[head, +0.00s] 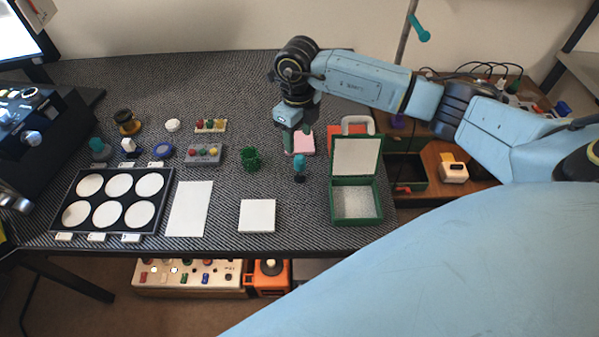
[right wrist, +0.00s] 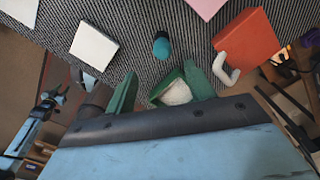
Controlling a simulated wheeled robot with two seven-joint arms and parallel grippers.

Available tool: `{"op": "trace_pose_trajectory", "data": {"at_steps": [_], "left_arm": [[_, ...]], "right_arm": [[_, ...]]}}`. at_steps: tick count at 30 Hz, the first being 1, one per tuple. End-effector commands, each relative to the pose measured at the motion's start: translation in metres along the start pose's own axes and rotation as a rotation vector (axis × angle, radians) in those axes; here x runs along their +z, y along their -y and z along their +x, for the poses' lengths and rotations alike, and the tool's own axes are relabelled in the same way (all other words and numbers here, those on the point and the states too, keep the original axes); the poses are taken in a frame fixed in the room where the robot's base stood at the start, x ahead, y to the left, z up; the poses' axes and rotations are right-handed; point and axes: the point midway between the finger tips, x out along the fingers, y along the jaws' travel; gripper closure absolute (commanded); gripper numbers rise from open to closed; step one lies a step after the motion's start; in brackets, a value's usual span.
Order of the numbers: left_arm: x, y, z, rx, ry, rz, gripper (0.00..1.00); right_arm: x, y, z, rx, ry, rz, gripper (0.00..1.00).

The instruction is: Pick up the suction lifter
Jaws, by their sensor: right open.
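A small upright tool with a teal handle and a dark foot (head: 299,167), which looks like the suction lifter, stands on the table in front of my right gripper (head: 297,134). Its teal end (right wrist: 162,45) also shows in the right wrist view, beyond the fingertips. My right gripper (right wrist: 161,72) is open and empty, with its two green fingers apart. It hangs above the table, behind the tool and close to the pink pad, not touching the tool.
An open green box (head: 357,222) stands right of the tool, with an orange object (head: 334,131) behind it. A white tile (head: 257,216) lies front left, a green cup (head: 251,159) stands left, and a pink pad (head: 304,146) lies behind. The table's front edge is near the tile.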

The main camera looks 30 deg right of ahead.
Motion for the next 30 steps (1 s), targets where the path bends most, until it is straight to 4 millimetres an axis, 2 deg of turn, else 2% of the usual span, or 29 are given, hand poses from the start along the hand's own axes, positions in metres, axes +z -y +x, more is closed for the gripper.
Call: {"op": "trace_pose_trajectory", "data": {"at_steps": [1, 6, 15, 24, 26, 30], "left_arm": [[0.002, 0.0, 0.012, 0.0, 0.001, 0.0, 0.64], [0.004, -0.001, 0.032, 0.0, 0.002, 0.001, 0.64], [0.01, 0.018, 0.043, -0.023, 0.01, 0.014, 0.64], [0.017, 0.034, 0.072, -0.043, 0.019, 0.027, 0.64], [0.019, 0.041, 0.076, -0.053, 0.021, 0.032, 0.64], [0.019, 0.041, 0.076, -0.052, 0.011, 0.034, 0.64]], "right_arm": [[0.0, -0.001, 0.015, 0.002, -0.001, 0.0, 0.46], [0.0, -0.001, 0.042, 0.003, 0.0, -0.001, 0.46], [-0.001, 0.0, 0.057, 0.003, 0.001, -0.001, 0.46], [-0.003, 0.004, 0.095, 0.004, 0.001, -0.002, 0.46], [-0.003, 0.004, 0.101, 0.004, 0.001, -0.002, 0.46], [-0.003, 0.004, 0.104, 0.003, 0.001, -0.002, 0.46]]}}
